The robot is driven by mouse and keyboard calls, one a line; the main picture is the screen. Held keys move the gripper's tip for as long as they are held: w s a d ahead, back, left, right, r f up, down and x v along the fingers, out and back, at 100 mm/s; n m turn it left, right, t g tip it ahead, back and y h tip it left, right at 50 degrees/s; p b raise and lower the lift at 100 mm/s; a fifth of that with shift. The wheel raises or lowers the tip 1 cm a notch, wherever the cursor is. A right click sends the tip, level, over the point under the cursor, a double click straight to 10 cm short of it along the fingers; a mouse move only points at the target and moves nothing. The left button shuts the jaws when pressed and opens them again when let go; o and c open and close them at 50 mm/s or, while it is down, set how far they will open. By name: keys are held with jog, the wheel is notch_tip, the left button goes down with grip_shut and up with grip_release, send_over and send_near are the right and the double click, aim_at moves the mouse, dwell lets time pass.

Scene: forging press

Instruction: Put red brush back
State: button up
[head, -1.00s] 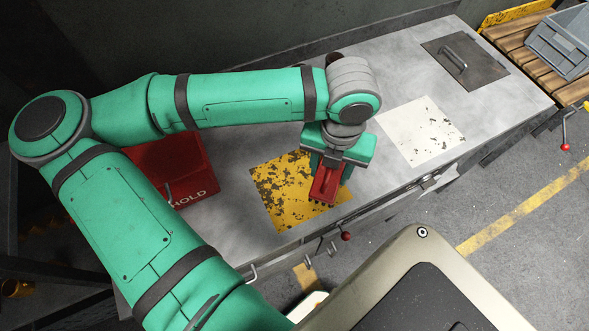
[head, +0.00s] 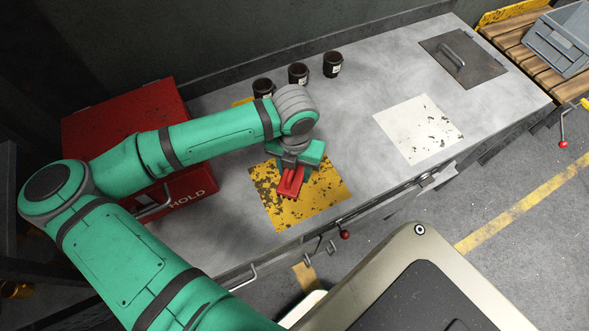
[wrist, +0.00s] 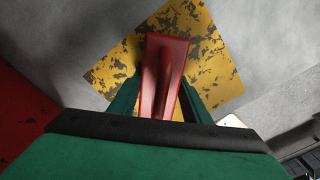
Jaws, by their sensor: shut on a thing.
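The red brush (head: 290,182) is held in my gripper (head: 294,170), over the worn yellow square (head: 327,192) on the grey bench top. In the wrist view the red brush (wrist: 163,75) sticks out between the two green fingers, with the yellow square (wrist: 222,70) behind it. My gripper (wrist: 157,105) is shut on the brush. I cannot tell whether the brush touches the bench or hangs just above it.
A red box marked HOLD (head: 125,105) stands left of the square. Several dark cups, one of them here (head: 332,64), stand along the back. A worn white square (head: 420,128) and a dark hatch with a handle (head: 475,62) lie to the right. Bench between the squares is clear.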

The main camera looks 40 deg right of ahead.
jog(key=shift+f, duration=0.4)
jog(key=o, duration=1)
jog(key=shift+a+f, duration=0.1)
jog(key=shift+s, duration=0.1)
jog(key=shift+s, duration=0.15)
jog(key=r, duration=1.2)
jog(key=shift+w+r, duration=0.25)
jog(key=shift+r, duration=0.15)
